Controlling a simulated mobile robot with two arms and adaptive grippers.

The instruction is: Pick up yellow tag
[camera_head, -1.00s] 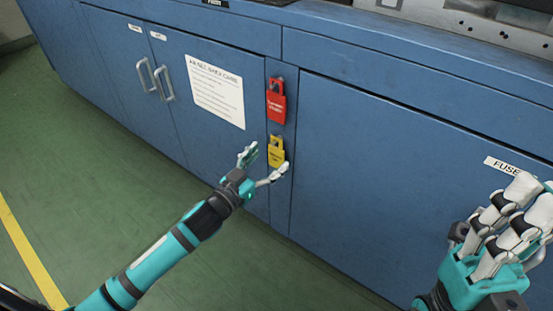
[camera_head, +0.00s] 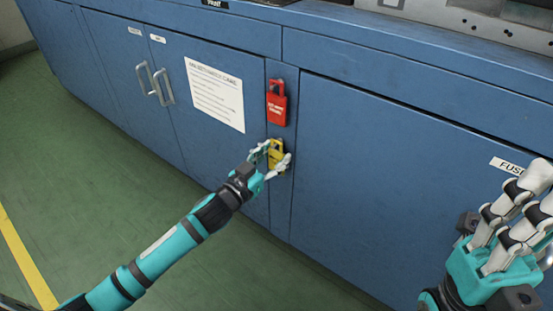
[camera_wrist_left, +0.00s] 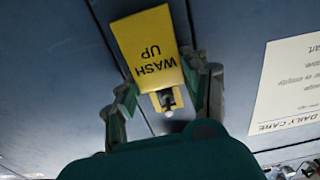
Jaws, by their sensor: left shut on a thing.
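The yellow tag (camera_head: 277,157) hangs on the narrow blue panel between the cabinet doors, below the red tag (camera_head: 277,103). My left gripper (camera_head: 273,159) is at the yellow tag, with its fingers on both sides of it, shut on it. In the left wrist view the yellow tag (camera_wrist_left: 148,47) appears upside down, reads "WASH UP" and has a smaller holed end at a peg. The left gripper's fingers (camera_wrist_left: 165,92) flank it there. My right gripper (camera_head: 515,225) is at the right edge, away from the tags; its fingers are partly cut off.
A white printed sheet (camera_head: 215,95) is on the cabinet door left of the tags. Two metal handles (camera_head: 158,84) stick out farther left. A "FUSE" label (camera_head: 507,165) is on the right panel. The green floor (camera_head: 110,185) is clear.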

